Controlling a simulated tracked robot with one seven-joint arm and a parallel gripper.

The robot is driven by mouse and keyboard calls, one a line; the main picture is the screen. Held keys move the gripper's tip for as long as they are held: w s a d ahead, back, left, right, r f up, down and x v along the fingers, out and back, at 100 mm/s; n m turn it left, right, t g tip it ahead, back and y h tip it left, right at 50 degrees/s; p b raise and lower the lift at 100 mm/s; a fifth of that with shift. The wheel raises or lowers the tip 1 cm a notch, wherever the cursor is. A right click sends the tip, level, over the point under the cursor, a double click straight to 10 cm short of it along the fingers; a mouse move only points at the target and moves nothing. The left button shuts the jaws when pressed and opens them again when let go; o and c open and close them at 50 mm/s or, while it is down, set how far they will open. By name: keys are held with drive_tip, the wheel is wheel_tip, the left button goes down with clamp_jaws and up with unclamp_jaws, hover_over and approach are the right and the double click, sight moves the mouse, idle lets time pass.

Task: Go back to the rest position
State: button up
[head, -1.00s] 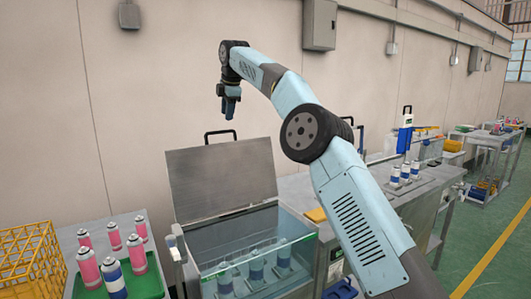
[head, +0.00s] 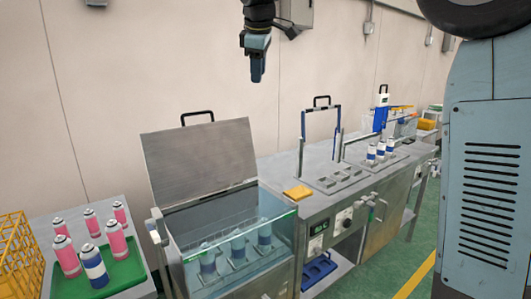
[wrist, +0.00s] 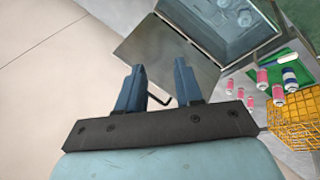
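My gripper (head: 257,78) hangs fingers-down in the air near the wall, above and behind the open water bath, touching nothing. In the wrist view its two blue fingers (wrist: 158,85) stand apart with nothing between them, so it is open and empty. The bath (head: 290,240) has its metal lid (head: 200,160) raised and several blue-and-white cans (head: 238,246) standing in it. A green tray (head: 125,270) at left holds several pink cans (head: 67,257) and a blue-and-white can (head: 94,266).
A yellow crate (head: 20,262) stands at far left. The air around my gripper is clear up to the wall (head: 120,70).

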drive_tip(key=s+d+f+m, duration=0.4)
drive_tip(key=s+d, duration=0.4)
drive_tip(key=s+d+f+m, duration=0.3)
drive_tip(key=s+d+m, duration=0.1)
drive_tip(key=s+d, duration=0.4)
drive_tip(key=s+d+f+m, duration=0.3)
drive_tip(key=s+d+f, duration=0.1)
drive_tip(key=s+f, duration=0.3)
drive_tip(key=s+d+f+m, duration=0.4)
drive_tip(key=s+f, duration=0.3)
drive_tip(key=s, duration=0.3)
drive_tip(key=shift+d+f+m, duration=0.3)
drive_tip(key=shift+d+f, duration=0.1)
drive_tip(key=shift+d, duration=0.4)
drive_tip(key=shift+d, duration=0.1)
